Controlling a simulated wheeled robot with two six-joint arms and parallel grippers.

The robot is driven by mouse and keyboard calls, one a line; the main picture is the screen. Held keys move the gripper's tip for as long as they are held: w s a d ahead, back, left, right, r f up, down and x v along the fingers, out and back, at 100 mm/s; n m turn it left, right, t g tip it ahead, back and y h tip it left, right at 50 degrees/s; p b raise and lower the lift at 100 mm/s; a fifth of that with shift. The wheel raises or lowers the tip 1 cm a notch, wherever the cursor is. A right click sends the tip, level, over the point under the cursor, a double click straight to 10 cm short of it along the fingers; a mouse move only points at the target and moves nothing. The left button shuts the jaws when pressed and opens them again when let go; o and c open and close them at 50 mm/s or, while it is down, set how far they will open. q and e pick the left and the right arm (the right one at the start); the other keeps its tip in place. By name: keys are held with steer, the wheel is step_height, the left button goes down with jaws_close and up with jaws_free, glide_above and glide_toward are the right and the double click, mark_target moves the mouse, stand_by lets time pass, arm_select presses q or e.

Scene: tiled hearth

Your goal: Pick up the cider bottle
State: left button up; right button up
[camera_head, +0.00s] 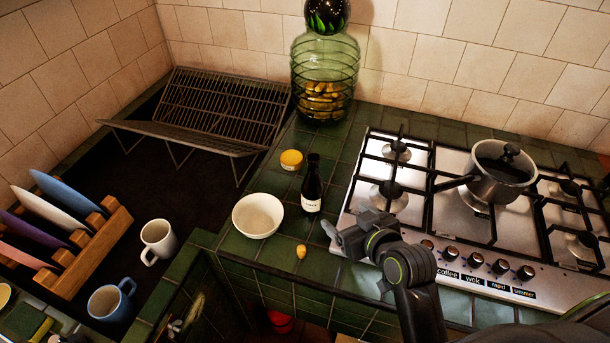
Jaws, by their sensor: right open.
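A dark bottle with a white label (311,190) stands upright on the green tiled counter, just left of the gas hob. It is the only bottle of that kind in view, and I take it as the cider bottle; the label is too small to read. My right gripper (333,231) is in front of the bottle and a little to its right, near the counter's front edge. Its jaws are open and apart from the bottle. My left gripper is not in view.
A white bowl (258,216) stands close left of the bottle, with a yellow-lidded jar (291,160) behind. A small yellow item (301,251) lies in front. The hob (420,215) carries a saucepan (496,178). A large green glass jar (324,75) and wire rack (215,110) stand behind.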

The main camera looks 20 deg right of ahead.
mark_target(318, 193)
steer(key=x, duration=0.3)
steer(key=r+p+x, duration=0.1)
steer(key=x, duration=0.6)
steer(key=shift+w+a+p, duration=0.25)
steer(key=shift+w+p, duration=0.05)
steer(key=shift+w, duration=0.2)
steer(key=shift+w+f, duration=0.25)
steer(key=shift+w, duration=0.3)
steer(key=shift+w+a+f, duration=0.2)
steer(key=shift+w+f, duration=0.05)
steer(key=shift+w, duration=0.25)
steer(key=p+x, duration=0.1)
steer(key=x, duration=0.2)
steer(key=shift+w+a+f, duration=0.1)
steer(key=shift+w+f, duration=0.05)
steer(key=shift+f, duration=0.2)
steer(key=shift+w+f, duration=0.25)
steer(key=shift+w, duration=0.15)
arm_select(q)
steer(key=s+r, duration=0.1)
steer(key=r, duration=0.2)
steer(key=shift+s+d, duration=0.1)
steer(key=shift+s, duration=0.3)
